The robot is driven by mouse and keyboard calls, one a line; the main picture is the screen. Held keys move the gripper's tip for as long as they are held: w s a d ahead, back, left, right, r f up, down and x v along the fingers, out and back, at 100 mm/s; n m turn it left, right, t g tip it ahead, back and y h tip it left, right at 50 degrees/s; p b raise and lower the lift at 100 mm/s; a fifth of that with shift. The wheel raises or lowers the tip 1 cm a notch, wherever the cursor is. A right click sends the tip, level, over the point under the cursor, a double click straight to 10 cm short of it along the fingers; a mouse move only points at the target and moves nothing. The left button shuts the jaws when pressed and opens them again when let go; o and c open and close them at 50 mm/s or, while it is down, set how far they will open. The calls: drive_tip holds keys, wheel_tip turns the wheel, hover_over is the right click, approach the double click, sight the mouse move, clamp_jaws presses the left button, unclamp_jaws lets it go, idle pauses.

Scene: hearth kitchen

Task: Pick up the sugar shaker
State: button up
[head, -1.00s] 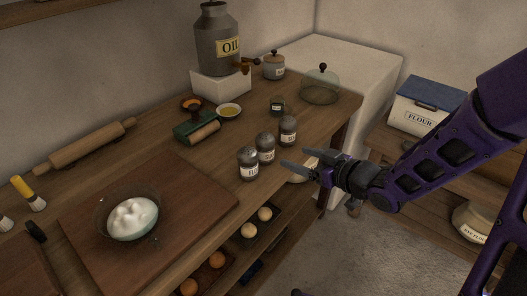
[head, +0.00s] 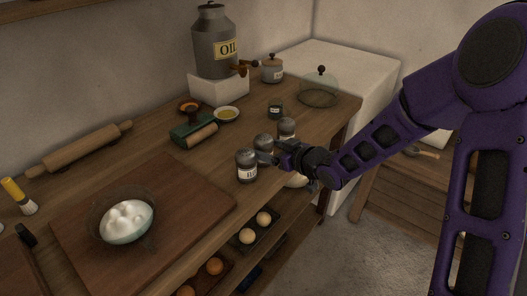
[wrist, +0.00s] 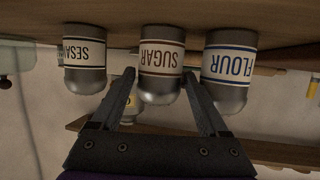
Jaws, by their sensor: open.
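The sugar shaker (wrist: 161,62) is a grey metal shaker with a white SUGAR label, the middle one of three in a row on the wooden counter. The wrist view shows it upside down. In the head view it is the middle shaker (head: 263,141), partly hidden by its neighbour and my gripper. My gripper (head: 270,152) is open at its near right side. In the wrist view the fingers (wrist: 160,76) lie on either side of the sugar shaker, one in the gap on each side. I cannot tell if they touch it.
The flour shaker (wrist: 230,68) and the sesame shaker (wrist: 85,70) stand close on either side. A board (head: 190,205) with a bowl (head: 126,222) is at front left.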

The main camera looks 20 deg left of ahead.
drive_tip(key=c, duration=1.1)
drive_tip(key=shift+c, duration=0.2)
drive_tip(key=shift+r, duration=0.1)
